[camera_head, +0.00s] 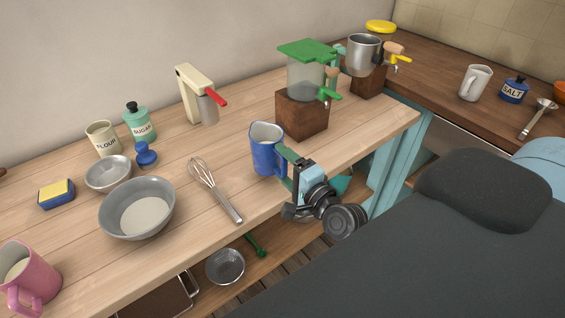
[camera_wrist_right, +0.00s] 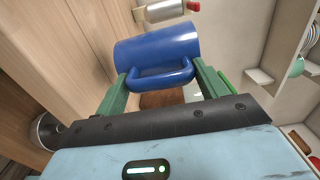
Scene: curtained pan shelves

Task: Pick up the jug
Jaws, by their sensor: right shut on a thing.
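A blue jug (camera_head: 264,156) with a pale inside stands upright at the front of the wooden counter, right of the whisk. My right gripper (camera_head: 290,163) is on its right side, by the handle. In the right wrist view, the blue jug (camera_wrist_right: 158,48) and its handle lie between the green fingers of my right gripper (camera_wrist_right: 165,82), which is shut on the handle. I cannot tell whether the jug's base touches the counter. My left gripper is out of view.
A whisk (camera_head: 213,187), grey bowl (camera_head: 137,208) and pink jug (camera_head: 30,277) stand to the left. A blender (camera_head: 306,78) on a wooden block (camera_head: 301,113) stands behind right. A white jug (camera_head: 475,83) is on the far right counter. Below is a shelf with a strainer (camera_head: 225,266).

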